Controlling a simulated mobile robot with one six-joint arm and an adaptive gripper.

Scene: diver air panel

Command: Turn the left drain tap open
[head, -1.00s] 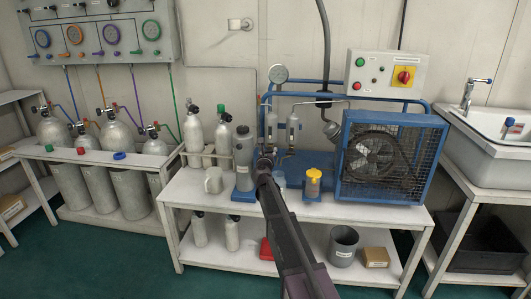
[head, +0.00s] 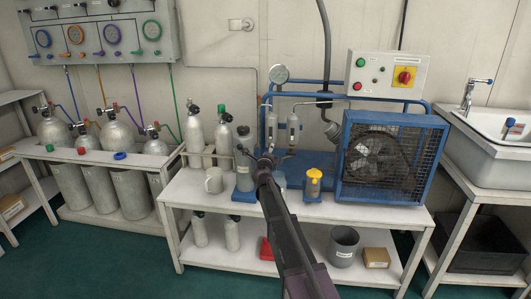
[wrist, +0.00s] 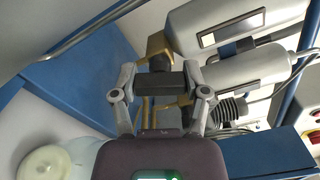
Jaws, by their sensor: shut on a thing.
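The compressor's two slim grey separator cylinders stand side by side in the head view, the left one (head: 271,130) and the right one (head: 293,130). My gripper (head: 268,157) is just below the left cylinder and hides the tap there. In the wrist view, my gripper (wrist: 160,86) has its two fingers closed in around a dark piece in front of a brass fitting, which looks like the left drain tap (wrist: 158,46). The exact contact and the tap's angle are hard to tell. The cylinders (wrist: 215,35) lie at the upper right of the wrist view.
The blue caged fan (head: 385,160) stands right of my arm. A blue frame surrounds the cylinders.

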